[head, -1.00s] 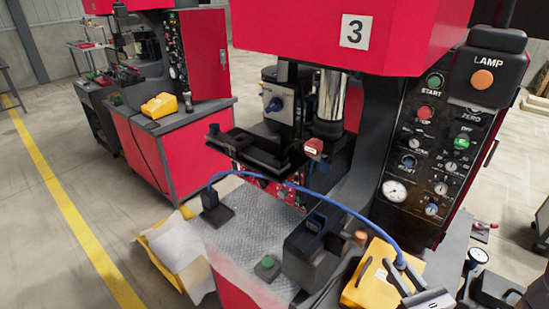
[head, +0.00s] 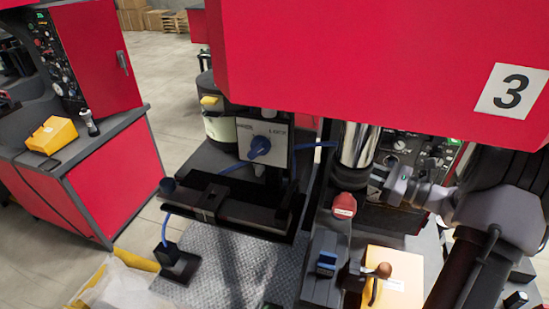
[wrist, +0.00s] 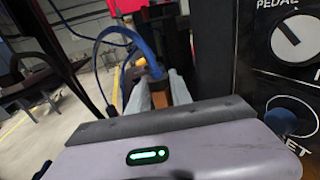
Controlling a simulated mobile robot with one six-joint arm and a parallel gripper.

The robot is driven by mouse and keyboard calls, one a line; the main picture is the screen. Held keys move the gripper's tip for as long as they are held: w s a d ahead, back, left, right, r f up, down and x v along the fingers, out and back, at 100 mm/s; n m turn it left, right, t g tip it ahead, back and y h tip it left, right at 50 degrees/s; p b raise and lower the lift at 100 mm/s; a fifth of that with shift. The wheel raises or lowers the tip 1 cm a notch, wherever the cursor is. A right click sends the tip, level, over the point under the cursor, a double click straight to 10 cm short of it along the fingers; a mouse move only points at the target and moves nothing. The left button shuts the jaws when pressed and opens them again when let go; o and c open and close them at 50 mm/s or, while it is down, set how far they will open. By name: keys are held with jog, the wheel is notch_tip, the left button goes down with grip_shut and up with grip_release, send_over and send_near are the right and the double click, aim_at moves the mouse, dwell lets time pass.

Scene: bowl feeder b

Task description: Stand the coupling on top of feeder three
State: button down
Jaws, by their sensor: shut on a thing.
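Feeder three is the machine with a red housing (head: 390,60) and a white "3" plate. The housing top is out of the head view. My gripper (head: 380,178) reaches in from the right, beside the chrome column below the housing. In the wrist view, its two grey fingers (wrist: 160,90) are shut on the coupling (wrist: 180,92), seen as a small brown-orange piece. A blue hose (wrist: 150,52) rises from between the fingers and bends left. In the head view, the hose (head: 325,144) passes behind the column; the coupling is too hidden there to make out.
A black tray (head: 235,205) and a chrome column (head: 358,145) stand left of my gripper. In the wrist view, a dial panel (wrist: 290,75) is close on the right.

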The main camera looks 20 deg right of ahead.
jog(key=b+x, duration=0.1)
jog(key=x, duration=1.7)
notch_tip(320, 180, down, 3)
jog(key=shift+s+b, duration=0.1)
jog(key=shift+b, duration=0.65)
jog(key=shift+f, duration=0.2)
jog(key=c, duration=1.2)
grip_release()
jog(key=shift+f, duration=0.15)
jog(key=shift+o, duration=0.2)
